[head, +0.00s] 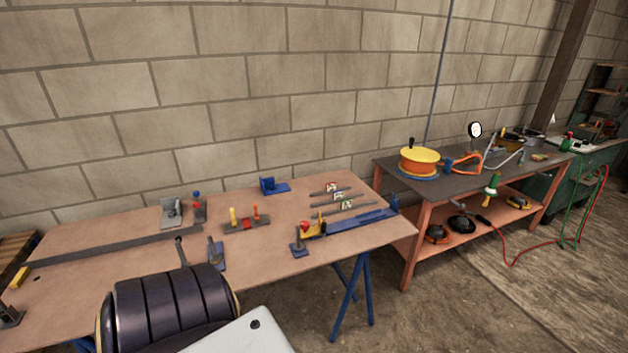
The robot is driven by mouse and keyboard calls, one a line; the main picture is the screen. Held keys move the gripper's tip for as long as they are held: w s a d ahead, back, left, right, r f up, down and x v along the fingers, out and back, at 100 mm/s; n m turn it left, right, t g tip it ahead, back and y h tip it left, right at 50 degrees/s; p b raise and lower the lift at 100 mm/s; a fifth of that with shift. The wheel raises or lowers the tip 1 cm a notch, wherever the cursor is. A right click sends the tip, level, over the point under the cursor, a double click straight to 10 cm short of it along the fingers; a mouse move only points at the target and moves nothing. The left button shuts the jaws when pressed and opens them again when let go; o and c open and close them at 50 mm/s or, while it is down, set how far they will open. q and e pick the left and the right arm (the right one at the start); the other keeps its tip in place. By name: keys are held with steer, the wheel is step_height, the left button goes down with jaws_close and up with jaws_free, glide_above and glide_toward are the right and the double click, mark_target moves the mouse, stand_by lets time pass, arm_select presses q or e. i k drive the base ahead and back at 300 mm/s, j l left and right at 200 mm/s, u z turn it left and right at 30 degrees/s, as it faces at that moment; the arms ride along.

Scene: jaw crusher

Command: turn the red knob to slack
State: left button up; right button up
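The near wooden table (120,225) carries several small fixtures with red parts. A red round knob (304,226) sits by a yellow piece (316,231) at the left end of a long blue bar (362,219). A grey block (246,224) bears a yellow peg (233,214) and a red-topped peg (255,211). Small red and blue parts (196,197) stand on a dark block farther left. I cannot tell from this view which red part is the task's knob, nor its setting or any slack mark. Neither of my grippers is in view.
A long grey bar (115,246) lies across the table's left. A blue bracket (271,185) stands at the back. A second table (395,174) at right holds an orange and yellow drum (419,161) and tools. My own body covers the bottom left.

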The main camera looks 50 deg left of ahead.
mark_target(304, 225)
steer(key=u, duration=1.55)
